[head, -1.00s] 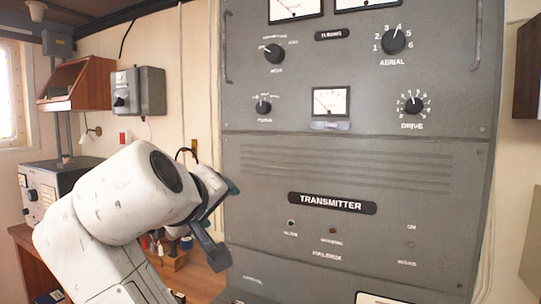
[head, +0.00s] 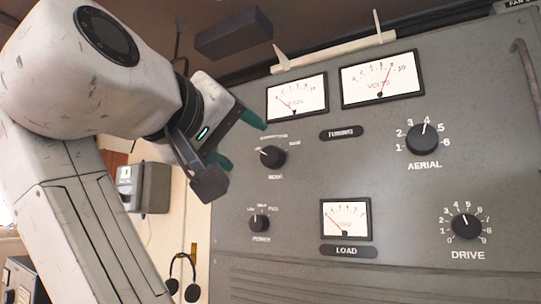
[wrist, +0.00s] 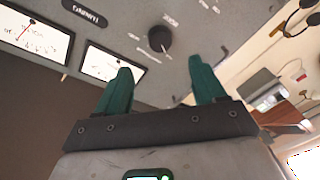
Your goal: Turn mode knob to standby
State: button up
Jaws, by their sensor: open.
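The mode knob (head: 272,157) is a round black knob with a pale pointer line, on the upper left of the grey transmitter panel. Its pointer aims up and left in the head view; the small labels around it are too blurred to read surely. In the wrist view the knob (wrist: 160,39) lies ahead of the fingers, between their lines and apart from them. My gripper (head: 240,140) is open and empty, with green fingertips, just left of the knob in the head view. The fingertips also show in the wrist view (wrist: 160,80).
The power knob (head: 259,222) sits below the mode knob. The aerial knob (head: 423,138) and drive knob (head: 466,227) are to the right. Meters (head: 297,97) are above. A grey wall box (head: 143,187) and headphones (head: 183,277) are left of the panel.

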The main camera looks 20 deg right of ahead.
aim_at(270, 157)
jog(key=p+x, duration=0.3)
jog(key=x, duration=0.7)
jog(key=c, duration=1)
